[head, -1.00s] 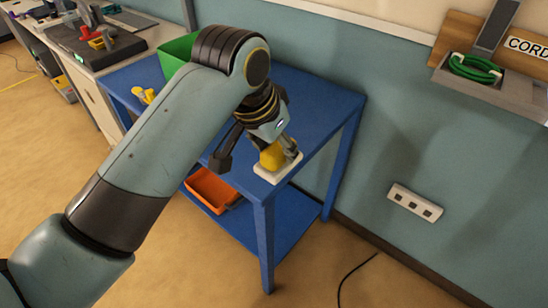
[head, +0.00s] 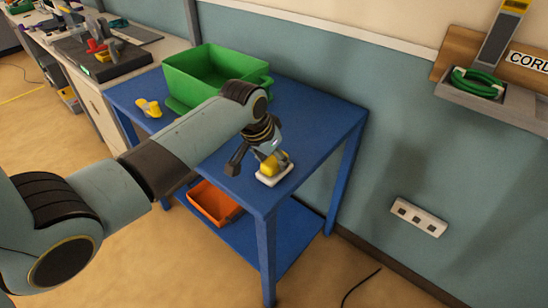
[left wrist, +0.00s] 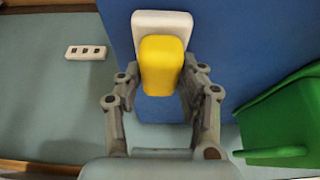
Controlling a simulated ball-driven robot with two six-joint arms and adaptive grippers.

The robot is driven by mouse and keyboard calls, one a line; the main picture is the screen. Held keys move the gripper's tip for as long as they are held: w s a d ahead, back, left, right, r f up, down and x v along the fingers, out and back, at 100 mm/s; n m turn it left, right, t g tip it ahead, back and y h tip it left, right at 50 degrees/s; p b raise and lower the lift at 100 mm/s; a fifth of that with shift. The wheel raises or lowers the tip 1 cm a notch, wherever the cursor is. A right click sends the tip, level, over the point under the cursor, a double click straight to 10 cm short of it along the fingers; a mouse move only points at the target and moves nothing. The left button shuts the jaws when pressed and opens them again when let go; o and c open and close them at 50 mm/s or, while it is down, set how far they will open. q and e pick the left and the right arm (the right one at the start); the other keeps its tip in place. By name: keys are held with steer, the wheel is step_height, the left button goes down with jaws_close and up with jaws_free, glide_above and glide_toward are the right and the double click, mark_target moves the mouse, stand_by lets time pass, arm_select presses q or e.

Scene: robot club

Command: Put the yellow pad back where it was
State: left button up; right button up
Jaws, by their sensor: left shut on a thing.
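The yellow pad (head: 268,164) is between the fingers of my left gripper (head: 271,157), which is shut on it, at the near right end of the blue table. A flat white slab (head: 275,178) shows directly below the pad. In the left wrist view the yellow pad (left wrist: 162,64) is between the two grey fingers, with the white slab (left wrist: 150,18) showing behind it. I cannot tell whether the slab is joined to the pad, or whether it touches the table. My right gripper is not in view.
The blue table (head: 318,125) has free room right of the pad. A green bin (head: 205,75) stands at its back, and a small yellow item (head: 148,108) lies at its left. An orange tray (head: 213,203) is on the lower shelf. The wall is close behind.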

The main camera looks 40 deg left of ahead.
arm_select(q)
steer(key=o, duration=0.9)
steer(key=shift+f, duration=0.1)
steer(key=shift+c, duration=0.2)
steer(key=shift+o, duration=0.8)
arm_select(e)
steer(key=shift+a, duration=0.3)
arm_select(q)
steer(key=p+v, duration=0.1)
steer(key=v, duration=1.1)
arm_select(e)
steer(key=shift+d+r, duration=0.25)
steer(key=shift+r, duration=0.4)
